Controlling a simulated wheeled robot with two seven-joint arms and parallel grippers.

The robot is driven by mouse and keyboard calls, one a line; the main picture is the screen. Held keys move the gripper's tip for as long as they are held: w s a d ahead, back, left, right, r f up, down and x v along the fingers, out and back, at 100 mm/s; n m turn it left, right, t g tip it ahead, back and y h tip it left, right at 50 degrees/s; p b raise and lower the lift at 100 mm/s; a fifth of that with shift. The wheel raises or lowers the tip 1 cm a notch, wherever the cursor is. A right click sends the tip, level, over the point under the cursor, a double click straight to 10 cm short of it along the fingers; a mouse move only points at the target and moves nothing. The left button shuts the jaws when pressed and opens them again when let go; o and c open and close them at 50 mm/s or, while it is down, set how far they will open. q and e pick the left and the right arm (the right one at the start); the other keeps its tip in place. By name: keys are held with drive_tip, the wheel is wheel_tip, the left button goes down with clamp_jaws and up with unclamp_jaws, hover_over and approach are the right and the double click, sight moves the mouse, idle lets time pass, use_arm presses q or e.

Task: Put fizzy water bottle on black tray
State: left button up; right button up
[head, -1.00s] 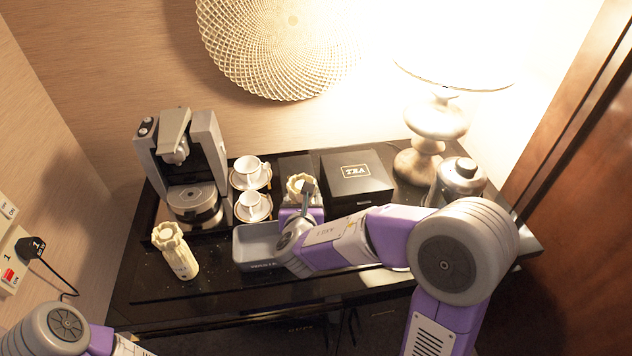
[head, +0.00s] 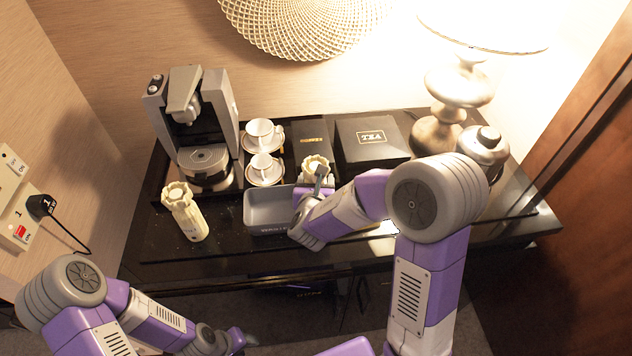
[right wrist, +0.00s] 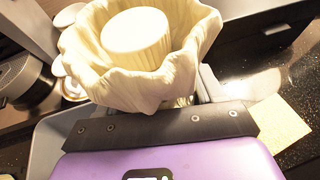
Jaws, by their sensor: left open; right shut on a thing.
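My right gripper (head: 318,178) is shut on a cream bottle (head: 315,163) with a ruffled top. In the right wrist view the bottle (right wrist: 140,55) stands just beyond the dark jaw edge, with a round cap inside its ruffle; its lower part is hidden. The bottle is near the right rim of a grey bin. A similar cream bottle (head: 186,214) stands at the left of the counter; I cannot read either label. The glossy black tray (head: 222,238) lies under the left-hand items. My left gripper (head: 240,340) is open and empty, low in front of the counter.
A coffee machine (head: 198,135), two white cups (head: 263,132) on saucers, the grey bin (head: 268,212) and a black tea box (head: 372,143) crowd the counter. A lamp (head: 458,95) and a metal kettle (head: 482,150) stand at the right. The front strip is clear.

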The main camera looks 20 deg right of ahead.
drive_tip(key=shift+r, duration=0.1)
drive_tip(key=o, duration=1.3)
